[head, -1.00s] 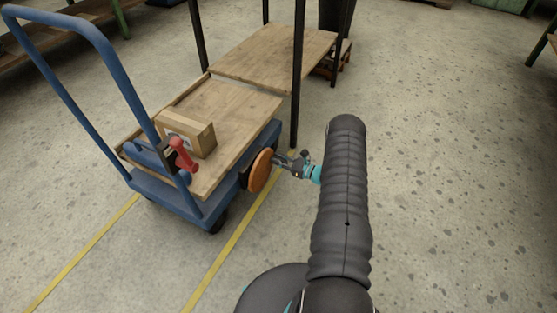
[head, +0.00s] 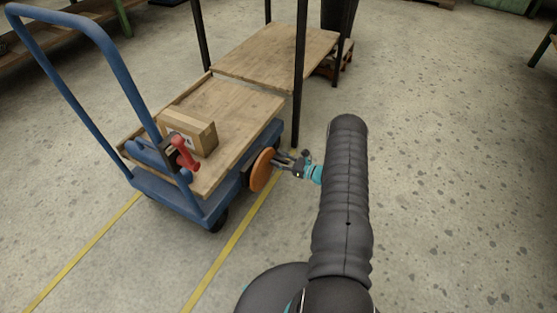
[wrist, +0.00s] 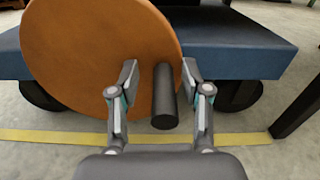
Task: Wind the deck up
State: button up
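The deck (head: 232,108) is a wooden platform on a blue trolley, with a cardboard box (head: 188,133) on it. An orange disc (head: 262,170) stands upright on the trolley's side; in the wrist view the disc (wrist: 90,50) fills the upper left. A dark cylindrical handle (wrist: 163,98) sticks out from its right part toward the camera. My gripper (wrist: 163,85) has its two fingers on either side of the handle, with a gap showing at each side. In the head view my gripper (head: 287,161) is just right of the disc.
A red-handled lever (head: 184,153) is at the trolley's push-bar end. A wooden table (head: 275,55) with dark posts stands against the deck's far end. Yellow lines (head: 225,253) mark the floor; the right side is clear.

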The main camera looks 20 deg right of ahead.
jog(key=shift+d, duration=0.1)
jog(key=v, duration=1.2)
